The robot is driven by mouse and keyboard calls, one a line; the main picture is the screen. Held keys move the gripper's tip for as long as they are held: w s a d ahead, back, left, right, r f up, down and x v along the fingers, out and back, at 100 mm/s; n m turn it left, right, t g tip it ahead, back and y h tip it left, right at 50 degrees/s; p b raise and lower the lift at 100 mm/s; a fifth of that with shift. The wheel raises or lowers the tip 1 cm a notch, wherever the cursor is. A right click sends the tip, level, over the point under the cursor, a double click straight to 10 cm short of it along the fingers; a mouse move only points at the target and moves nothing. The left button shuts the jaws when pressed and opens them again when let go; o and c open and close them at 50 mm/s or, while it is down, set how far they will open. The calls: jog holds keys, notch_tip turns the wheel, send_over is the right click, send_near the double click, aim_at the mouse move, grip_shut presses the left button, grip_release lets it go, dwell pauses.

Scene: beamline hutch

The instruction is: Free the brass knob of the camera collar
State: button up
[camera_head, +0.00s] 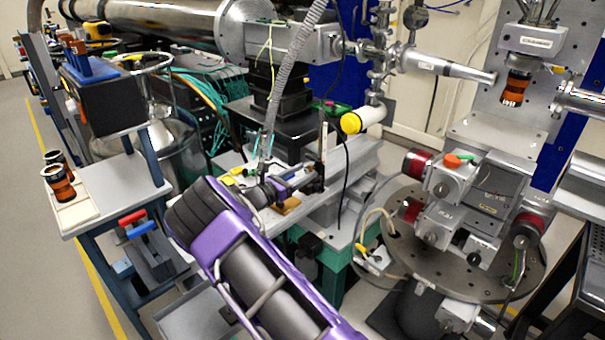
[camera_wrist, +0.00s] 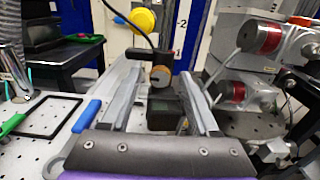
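The brass knob (camera_wrist: 160,76) shows in the wrist view as a small round brass-coloured face with a dark slot or mark. It sits on a dark collar (camera_wrist: 140,54) with a black bar reaching left. My gripper (camera_wrist: 163,71) is open, with one grey finger on each side of the knob and a visible gap to both. I cannot tell whether the knob is between the tips or just beyond them. In the head view my gripper (camera_head: 290,186) is at the bench near an upright post (camera_head: 323,154); I cannot make out the knob there.
A yellow-capped cylinder (camera_head: 351,123) is above and behind the gripper, and a black cable hangs close by. A flexible metal hose (camera_head: 285,75) comes down at the left. A round stage with motors (camera_head: 470,195) stands right. A blue-handled tool (camera_wrist: 87,116) lies left of the fingers.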

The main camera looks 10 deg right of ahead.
jog(key=v, duration=1.7)
jog(key=shift+s+a, duration=0.15)
jog(key=shift+r, duration=0.1)
